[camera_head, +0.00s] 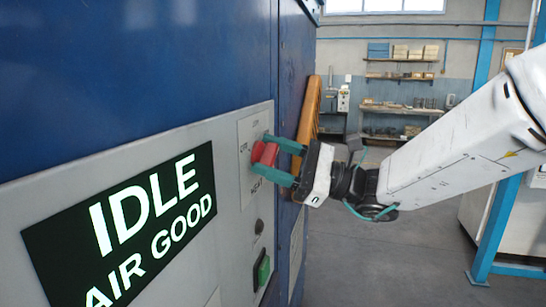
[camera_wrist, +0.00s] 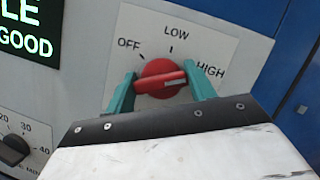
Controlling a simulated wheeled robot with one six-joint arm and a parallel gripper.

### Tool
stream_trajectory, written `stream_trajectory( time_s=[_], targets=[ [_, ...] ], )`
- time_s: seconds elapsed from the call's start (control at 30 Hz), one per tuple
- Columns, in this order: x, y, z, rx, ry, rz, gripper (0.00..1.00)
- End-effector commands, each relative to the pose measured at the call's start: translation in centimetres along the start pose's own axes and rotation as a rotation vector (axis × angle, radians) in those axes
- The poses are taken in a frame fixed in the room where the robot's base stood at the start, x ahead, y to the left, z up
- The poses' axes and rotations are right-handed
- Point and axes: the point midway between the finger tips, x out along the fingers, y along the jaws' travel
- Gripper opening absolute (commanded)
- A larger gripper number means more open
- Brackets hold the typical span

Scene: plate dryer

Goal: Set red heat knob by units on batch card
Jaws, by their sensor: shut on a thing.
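The red heat knob (camera_wrist: 160,78) sits on a white plate (camera_wrist: 240,45) marked OFF, LOW and HIGH. The knob's ridge lies nearly level in the wrist view, with its white mark on the right side, toward the HIGH side. My gripper (camera_wrist: 161,88) has its two green fingers on either side of the knob and is shut on it. In the head view the red knob (camera_head: 265,153) shows between the fingers, partly covered by them. No batch card can be made out in either view.
A display (camera_head: 140,225) reads IDLE and AIR GOOD. A black dial (camera_wrist: 14,150) with numbers is at the wrist view's lower left. A green button (camera_head: 263,270) is below the heat knob. Open floor lies to the right.

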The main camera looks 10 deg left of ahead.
Motion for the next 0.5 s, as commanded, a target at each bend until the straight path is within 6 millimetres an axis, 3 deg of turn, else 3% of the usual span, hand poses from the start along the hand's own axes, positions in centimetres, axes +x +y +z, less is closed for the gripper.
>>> stream_trajectory(
  time_s=[0.2, 0.23, 0.3, 0.5],
  targets=[
    [-0.04, 0.05, -0.09, 0.003, 0.002, 0.000, 0.32],
    [-0.04, 0.05, -0.09, 0.003, 0.002, 0.000, 0.60],
    [-0.04, 0.05, -0.08, 0.003, 0.001, 0.000, 0.76],
    [-0.02, 0.02, -0.05, 0.001, 0.001, 0.000, 0.76]
  ],
)
